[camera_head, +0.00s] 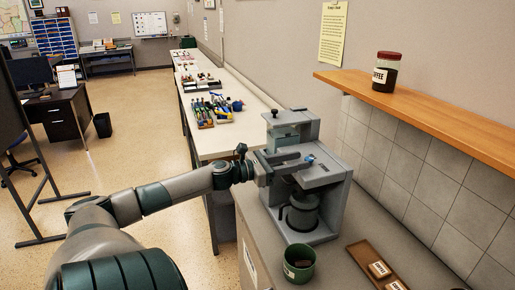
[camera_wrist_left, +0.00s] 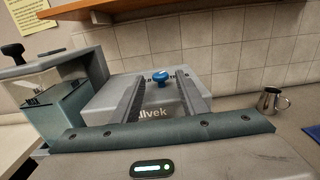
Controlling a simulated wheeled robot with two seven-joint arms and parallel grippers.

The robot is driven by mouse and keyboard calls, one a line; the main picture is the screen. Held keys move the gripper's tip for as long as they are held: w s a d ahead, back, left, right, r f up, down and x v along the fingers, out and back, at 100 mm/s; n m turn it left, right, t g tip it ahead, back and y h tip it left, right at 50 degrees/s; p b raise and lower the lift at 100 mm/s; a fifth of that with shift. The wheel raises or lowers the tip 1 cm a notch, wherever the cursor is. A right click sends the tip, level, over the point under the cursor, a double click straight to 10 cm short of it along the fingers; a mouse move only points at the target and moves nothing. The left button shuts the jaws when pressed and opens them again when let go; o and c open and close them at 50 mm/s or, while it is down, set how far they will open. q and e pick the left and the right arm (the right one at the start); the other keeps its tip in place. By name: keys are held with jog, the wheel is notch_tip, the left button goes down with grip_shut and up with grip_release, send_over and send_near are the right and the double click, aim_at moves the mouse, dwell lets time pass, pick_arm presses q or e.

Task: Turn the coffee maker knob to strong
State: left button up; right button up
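The grey coffee maker (camera_head: 335,199) stands on the counter, with a dark pot (camera_head: 303,212) in its bay. Its small blue knob (camera_head: 310,158) is on the top face. My left gripper (camera_head: 296,160) reaches over the top of the machine from the left. In the left wrist view, the blue knob (camera_wrist_left: 160,76) shows in the gap between the tips of my left gripper (camera_wrist_left: 160,84). The two fingers are apart, with visible space on either side of the knob. Any strength marks are too small to read. My right gripper is not in view.
A green cup (camera_head: 299,264) and a wooden tray (camera_head: 366,254) with labelled boxes are on the counter in front. A coffee jar (camera_head: 386,72) stands on the wooden shelf (camera_head: 430,108). A metal mug (camera_wrist_left: 271,100) shows in the left wrist view.

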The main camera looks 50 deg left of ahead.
pick_arm(q)
jog(key=b+v, duration=0.2)
jog(key=v, duration=1)
jog(key=shift+s, duration=0.15)
jog(key=shift+a, duration=0.1)
dwell(0.4)
